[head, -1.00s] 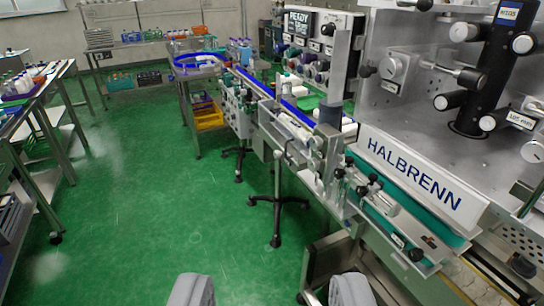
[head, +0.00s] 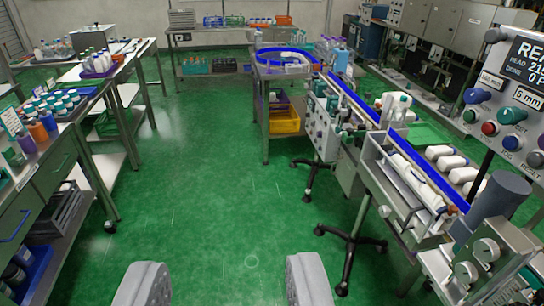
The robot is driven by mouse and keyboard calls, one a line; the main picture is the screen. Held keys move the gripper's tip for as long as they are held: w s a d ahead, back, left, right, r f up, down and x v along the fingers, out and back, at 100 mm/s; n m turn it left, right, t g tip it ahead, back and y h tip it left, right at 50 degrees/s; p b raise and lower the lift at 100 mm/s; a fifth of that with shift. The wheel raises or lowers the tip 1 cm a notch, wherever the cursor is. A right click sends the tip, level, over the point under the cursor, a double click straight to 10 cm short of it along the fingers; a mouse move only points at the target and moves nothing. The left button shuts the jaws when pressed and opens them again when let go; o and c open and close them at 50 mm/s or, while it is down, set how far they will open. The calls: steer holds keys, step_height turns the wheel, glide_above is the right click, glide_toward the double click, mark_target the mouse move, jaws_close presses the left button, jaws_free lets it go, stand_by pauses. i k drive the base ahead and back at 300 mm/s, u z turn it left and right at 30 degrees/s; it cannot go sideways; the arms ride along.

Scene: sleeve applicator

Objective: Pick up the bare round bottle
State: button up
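My gripper (head: 226,265) is open and empty, its two grey fingers apart above the green floor at the bottom of the head view. More plain white bottles (head: 438,152) lie in a tray beside the conveyor. Another white one lies in the near channel (head: 415,180). Several small bottles (head: 62,100) stand on the left bench. At this size I cannot tell which is the bare round bottle. My gripper is far from all of them.
A steel bench (head: 55,165) with drawers runs along the left. A blue-rimmed turntable (head: 283,60) stands at the back, with a yellow crate (head: 284,120) below. A stand with black feet (head: 350,240) is at right. The green floor (head: 215,190) between is clear.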

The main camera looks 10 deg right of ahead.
mark_target(399, 113)
steer(key=i, duration=2.5)
steer(key=z, duration=1.05)
steer(key=i, duration=1)
steer(key=z, duration=0.6)
